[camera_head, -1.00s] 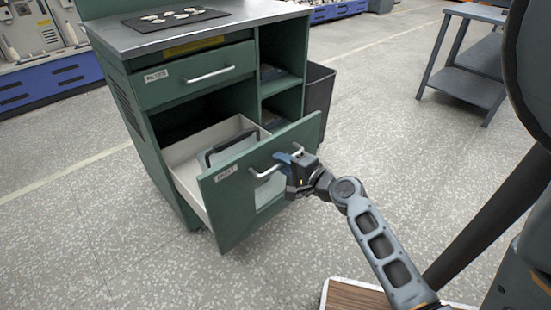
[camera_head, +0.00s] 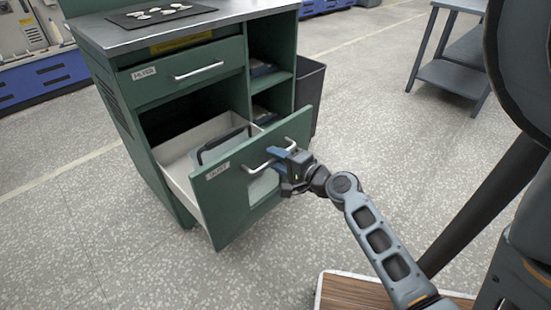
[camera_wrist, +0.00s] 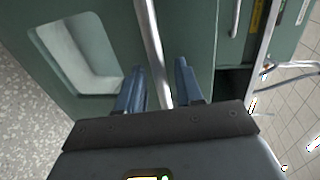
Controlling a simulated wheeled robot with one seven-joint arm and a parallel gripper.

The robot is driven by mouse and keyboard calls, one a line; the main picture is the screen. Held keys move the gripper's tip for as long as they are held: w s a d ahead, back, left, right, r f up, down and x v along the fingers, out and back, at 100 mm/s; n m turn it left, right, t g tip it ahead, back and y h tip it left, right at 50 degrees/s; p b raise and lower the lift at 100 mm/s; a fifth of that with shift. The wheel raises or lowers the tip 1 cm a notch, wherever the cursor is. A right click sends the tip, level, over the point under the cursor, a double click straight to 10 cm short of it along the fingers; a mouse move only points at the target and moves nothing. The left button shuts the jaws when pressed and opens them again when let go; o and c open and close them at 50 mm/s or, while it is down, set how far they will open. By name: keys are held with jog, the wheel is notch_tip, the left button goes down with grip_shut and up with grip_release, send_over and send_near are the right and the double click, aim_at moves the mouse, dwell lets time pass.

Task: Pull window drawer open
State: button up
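The window drawer is the lower green drawer (camera_head: 232,205) of the green cabinet, with a clear window (camera_wrist: 82,55) in its front. It stands well out of the cabinet, showing its pale inner walls. Its bar handle (camera_head: 255,168) also shows in the wrist view (camera_wrist: 152,45). My gripper (camera_head: 280,160) is at the right part of this handle. In the wrist view its two blue fingers (camera_wrist: 160,80) stand on either side of the bar, with a visible gap on each side. The gripper looks open around the handle.
A shut upper drawer (camera_head: 180,84) with its own handle sits above. Open shelves (camera_head: 270,92) are at its right, and a dark bin (camera_head: 309,95) stands beside the cabinet. A dark object (camera_head: 222,146) lies in the open drawer. A grey table (camera_head: 450,78) stands at the back right.

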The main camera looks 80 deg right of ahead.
jog(key=v, duration=0.7)
dwell(0.5)
jog(key=a+f+n+g+y, duration=0.1)
jog(key=a+f+n+y, duration=0.15)
jog(key=a+n, duration=0.85)
jog(key=s+a+r+n+t+y, duration=0.1)
jog(key=s+a+r+n+y, duration=0.2)
jog(key=a+r+n, duration=0.35)
jog(key=s+a+r+n+t+y, duration=0.1)
jog(key=s+a+r+n+y, duration=0.25)
jog(key=a+n, duration=0.6)
notch_tip(320, 180, up, 22)
jog(key=a+m+p, duration=0.2)
jog(key=a+p, duration=0.1)
jog(key=p, duration=1.7)
jog(key=shift+m+h, duration=0.3)
